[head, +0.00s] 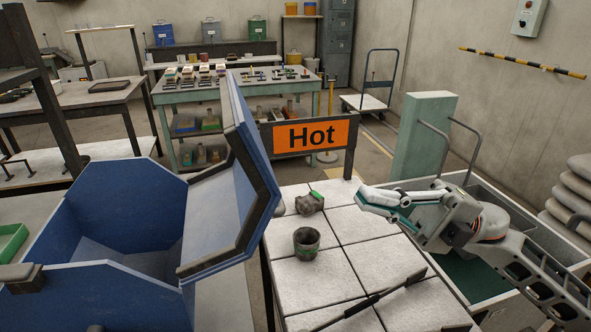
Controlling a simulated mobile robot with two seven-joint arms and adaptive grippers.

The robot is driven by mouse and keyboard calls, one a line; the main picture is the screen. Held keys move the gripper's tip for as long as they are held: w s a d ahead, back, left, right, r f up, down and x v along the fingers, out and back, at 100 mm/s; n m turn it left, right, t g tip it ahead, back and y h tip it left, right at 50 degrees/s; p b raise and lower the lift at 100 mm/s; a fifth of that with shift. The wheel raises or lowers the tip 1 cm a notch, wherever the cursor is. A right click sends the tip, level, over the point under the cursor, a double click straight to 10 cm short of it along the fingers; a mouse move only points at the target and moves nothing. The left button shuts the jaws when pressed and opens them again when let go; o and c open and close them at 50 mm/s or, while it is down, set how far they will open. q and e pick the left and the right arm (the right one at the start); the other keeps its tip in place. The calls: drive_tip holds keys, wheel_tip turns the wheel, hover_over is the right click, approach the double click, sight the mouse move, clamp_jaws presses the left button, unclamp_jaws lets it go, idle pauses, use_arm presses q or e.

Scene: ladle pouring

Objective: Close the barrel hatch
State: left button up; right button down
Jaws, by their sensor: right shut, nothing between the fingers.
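A large blue barrel (70,228) with angular walls stands open at the left of the head view; its inside looks empty where it shows. Its blue hatch (228,205) stands raised on the barrel's right side, with a dark seal along its edge. My right gripper (364,200) is shut and empty. It is above the tiled table to the right of the hatch, well apart from it, with its fingers pointing left. My left gripper is not in view.
The tiled table (350,272) holds a dark cup (306,243), a small grey object with green (309,203) and a long dark rod (372,299). An orange "Hot" sign (311,135) stands at its back edge. A green tray (12,241) is at the far left.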

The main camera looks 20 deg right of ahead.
drive_tip(key=p+x, duration=0.2)
drive_tip(key=x, duration=0.9)
drive_tip(key=shift+a+r+p, duration=0.2)
drive_tip(key=shift+a+p, duration=0.1)
drive_tip(key=shift+a, duration=0.05)
drive_tip(key=shift+w, duration=0.1)
